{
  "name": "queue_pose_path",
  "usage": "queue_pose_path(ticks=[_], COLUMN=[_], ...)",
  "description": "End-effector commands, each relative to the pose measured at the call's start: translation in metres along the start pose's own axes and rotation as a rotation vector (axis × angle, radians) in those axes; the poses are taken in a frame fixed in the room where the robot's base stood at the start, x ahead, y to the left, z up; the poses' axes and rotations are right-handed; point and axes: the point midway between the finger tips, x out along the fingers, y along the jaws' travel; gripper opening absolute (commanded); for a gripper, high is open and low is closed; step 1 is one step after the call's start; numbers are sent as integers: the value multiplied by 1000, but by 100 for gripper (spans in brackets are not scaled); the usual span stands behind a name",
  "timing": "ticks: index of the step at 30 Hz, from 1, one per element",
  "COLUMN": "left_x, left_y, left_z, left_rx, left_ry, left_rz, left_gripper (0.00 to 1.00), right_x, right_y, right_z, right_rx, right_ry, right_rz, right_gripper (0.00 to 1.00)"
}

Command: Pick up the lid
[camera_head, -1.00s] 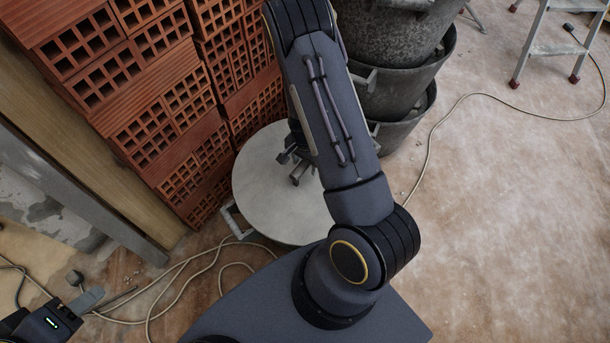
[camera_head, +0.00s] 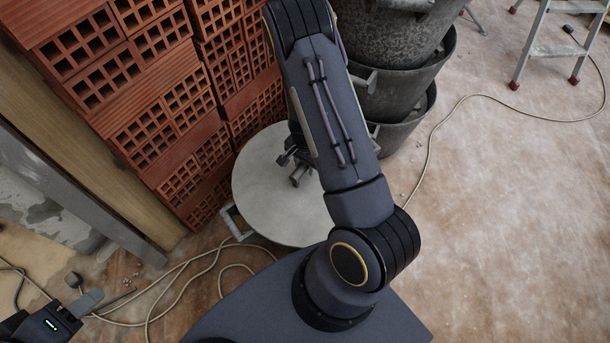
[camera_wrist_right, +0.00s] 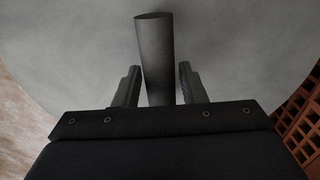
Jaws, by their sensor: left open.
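The round pale grey lid (camera_head: 265,190) lies flat below my right arm in the head view, partly hidden by that arm. In the right wrist view the lid (camera_wrist_right: 235,45) fills the background, and its upright grey handle (camera_wrist_right: 155,55) stands between the fingers of my right gripper (camera_wrist_right: 160,85). The fingers are on either side of the handle; whether they press on it is unclear. In the head view my right gripper (camera_head: 292,160) is mostly hidden at the lid's middle. My left gripper (camera_head: 88,302) is at the bottom left, away from the lid, open.
Stacked red hollow bricks (camera_head: 150,110) stand close to the lid's left. Dark stacked buckets (camera_head: 405,85) stand to its upper right. Cables (camera_head: 180,275) run over the floor at lower left. A stepladder (camera_head: 555,45) stands at upper right; the floor at right is mostly clear.

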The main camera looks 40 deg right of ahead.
Motion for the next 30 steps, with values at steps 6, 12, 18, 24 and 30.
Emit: queue_pose_path(ticks=[6,12,18,24,30], left_x=[0,0,0,-2,-10], left_y=[0,0,0,1,5], left_z=[0,0,0,-1,-5], left_rx=[0,0,0,0,0], left_ry=[0,0,0,0,0], left_rz=[0,0,0,0,0], left_gripper=[47,47,47,47,47], right_x=[0,0,0,-3,-21], right_y=[0,0,0,0,-1], right_z=[0,0,0,0,0], right_rx=[0,0,0,0,-1], right_ry=[0,0,0,0,0], right_rz=[0,0,-1,-1,-3], right_gripper=[8,0,0,0,0])
